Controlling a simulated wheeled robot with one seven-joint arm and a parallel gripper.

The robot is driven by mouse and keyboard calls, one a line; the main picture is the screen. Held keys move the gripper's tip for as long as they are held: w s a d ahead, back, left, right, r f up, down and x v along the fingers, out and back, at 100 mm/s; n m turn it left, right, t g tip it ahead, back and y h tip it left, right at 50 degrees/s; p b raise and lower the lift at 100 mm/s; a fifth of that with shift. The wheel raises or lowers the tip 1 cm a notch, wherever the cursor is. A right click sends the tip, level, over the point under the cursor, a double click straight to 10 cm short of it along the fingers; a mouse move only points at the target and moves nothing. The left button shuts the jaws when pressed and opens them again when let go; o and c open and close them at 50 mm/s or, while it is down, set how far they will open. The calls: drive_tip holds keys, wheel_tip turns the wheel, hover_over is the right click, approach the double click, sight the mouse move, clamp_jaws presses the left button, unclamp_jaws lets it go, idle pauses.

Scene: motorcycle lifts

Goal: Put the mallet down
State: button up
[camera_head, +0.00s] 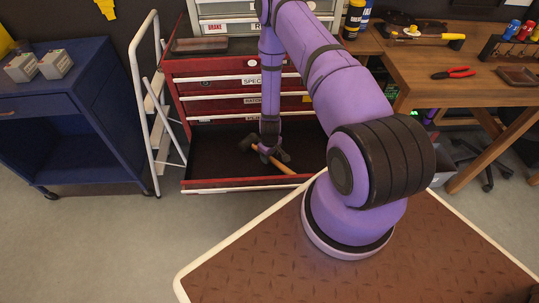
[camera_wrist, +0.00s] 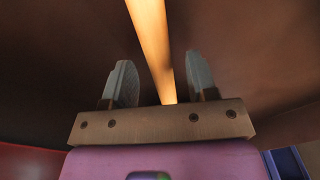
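The mallet's light wooden handle (camera_head: 290,169) lies slanted over the floor of the open bottom drawer (camera_head: 212,160) of the red tool cabinet. My gripper (camera_head: 269,154) reaches down into this drawer at the handle. In the wrist view the handle (camera_wrist: 152,42) runs between the two grey fingers of my gripper (camera_wrist: 163,85), with a gap on each side. The fingers stand apart and do not close on it.
The red cabinet (camera_head: 240,86) has shut drawers above. A white step ladder (camera_head: 146,100) stands at its left, beside a blue cart (camera_head: 70,110). A wooden workbench (camera_head: 440,72) with tools is at the right. Grey floor (camera_head: 130,235) is free in front.

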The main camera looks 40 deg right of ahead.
drive_tip(key=w+a+r+t, duration=0.1)
drive_tip(key=w+r, duration=0.1)
drive_tip(key=r, duration=1.3)
drive_tip(key=w+a+r, duration=0.2)
drive_tip(key=w+r, duration=0.1)
drive_tip(key=r, duration=1.3)
drive_tip(key=s+a+r+t, duration=0.1)
drive_tip(key=s+a+r, duration=0.1)
drive_tip(key=r, duration=0.7)
drive_tip(key=s+a+r+t, duration=0.1)
drive_tip(key=a+r, duration=0.1)
drive_tip(key=r, duration=0.8)
drive_tip(key=s+a+r+m, duration=0.1)
drive_tip(key=s+a+r, duration=0.3)
drive_tip(key=s+r, duration=0.75)
drive_tip(key=s+a+r+t, duration=0.1)
drive_tip(key=s+r, duration=0.3)
drive_tip(key=s, duration=0.3)
drive_tip(key=s+a+r+m+t, duration=0.1)
drive_tip(key=s+r, duration=0.3)
drive_tip(key=s, duration=0.2)
drive_tip(key=shift+s+r, duration=0.2)
drive_tip(key=shift+s, duration=0.15)
